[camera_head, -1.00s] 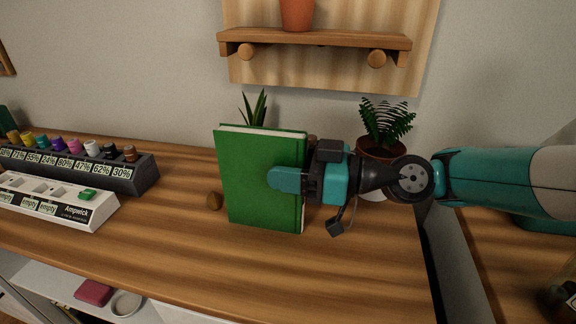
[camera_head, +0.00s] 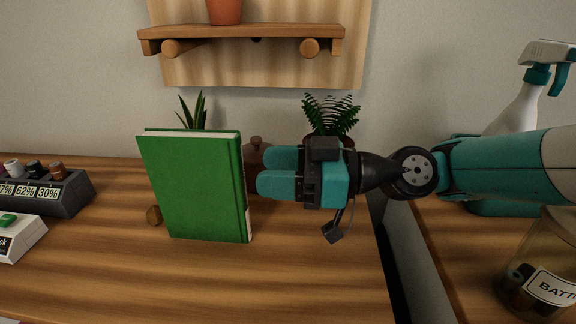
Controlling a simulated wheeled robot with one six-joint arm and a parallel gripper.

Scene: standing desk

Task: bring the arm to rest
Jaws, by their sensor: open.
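My gripper (camera_head: 268,172) is in the head view, to the right of the green book, with its two teal fingers pointing left. The fingers are apart and hold nothing. My arm reaches in from the right edge. The green book (camera_head: 194,188) stands upright on the wooden desk (camera_head: 290,280). The fingertips are close to the book's right edge, with a small gap in the picture.
A brown lidded pot (camera_head: 256,152) stands behind my fingers. Potted plants (camera_head: 331,117) are at the back under a wooden shelf (camera_head: 240,38). A battery jar (camera_head: 545,270) and spray bottle (camera_head: 520,105) are at right. A dark rack (camera_head: 60,195) is at left. The front desk is clear.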

